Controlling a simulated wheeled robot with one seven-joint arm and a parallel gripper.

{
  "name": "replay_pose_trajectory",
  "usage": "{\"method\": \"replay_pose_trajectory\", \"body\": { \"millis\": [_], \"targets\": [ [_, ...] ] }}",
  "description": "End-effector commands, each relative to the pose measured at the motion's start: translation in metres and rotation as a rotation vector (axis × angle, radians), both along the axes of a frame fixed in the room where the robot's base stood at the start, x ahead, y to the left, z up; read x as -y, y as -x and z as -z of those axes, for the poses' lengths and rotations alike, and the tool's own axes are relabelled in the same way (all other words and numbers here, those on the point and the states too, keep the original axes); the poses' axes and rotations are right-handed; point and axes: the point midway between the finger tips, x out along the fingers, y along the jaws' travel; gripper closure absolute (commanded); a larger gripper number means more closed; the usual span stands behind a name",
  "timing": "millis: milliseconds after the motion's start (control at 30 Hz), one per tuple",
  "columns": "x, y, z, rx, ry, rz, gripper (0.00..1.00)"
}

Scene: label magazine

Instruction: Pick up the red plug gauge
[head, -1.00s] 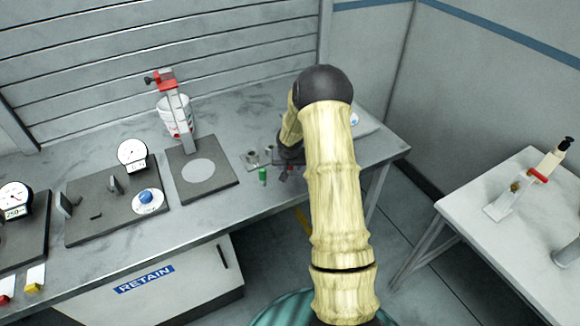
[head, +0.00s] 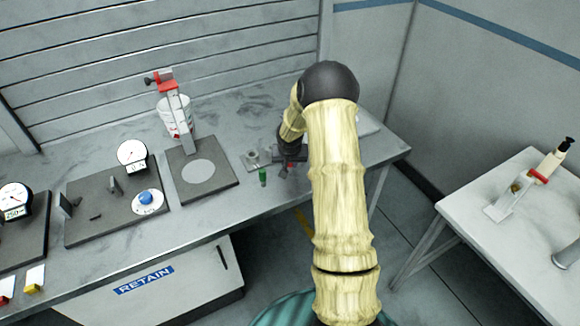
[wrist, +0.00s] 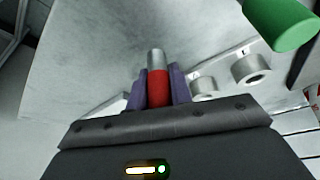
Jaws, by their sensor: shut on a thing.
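The red plug gauge (wrist: 158,88) shows in the wrist view as a red cylinder with a bare metal tip. My gripper (wrist: 158,90) is shut on its red part, with a purple finger on each side. The metal tip sticks out beyond the fingers. In the head view my gripper (head: 287,167) is small and dark near the front right of the bench, and the gauge there is mostly hidden by my arm. I cannot tell how far the gauge is from the bench top.
A green cylinder (wrist: 283,22) stands close by at the upper right of the wrist view; it also shows in the head view (head: 263,177). Two metal rings (wrist: 250,69) lie beside the gauge. A dark stand with a red clamp (head: 202,168) is to the left on the bench.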

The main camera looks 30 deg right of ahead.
Motion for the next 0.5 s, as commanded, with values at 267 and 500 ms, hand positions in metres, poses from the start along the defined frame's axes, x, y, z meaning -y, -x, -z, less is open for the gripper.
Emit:
{"method": "replay_pose_trajectory", "body": {
  "millis": [267,500],
  "targets": [
    [0.001,-0.001,-0.056,0.006,0.001,0.001,1.00],
    [0.000,0.000,-0.081,0.001,0.000,0.000,1.00]
  ]
}}
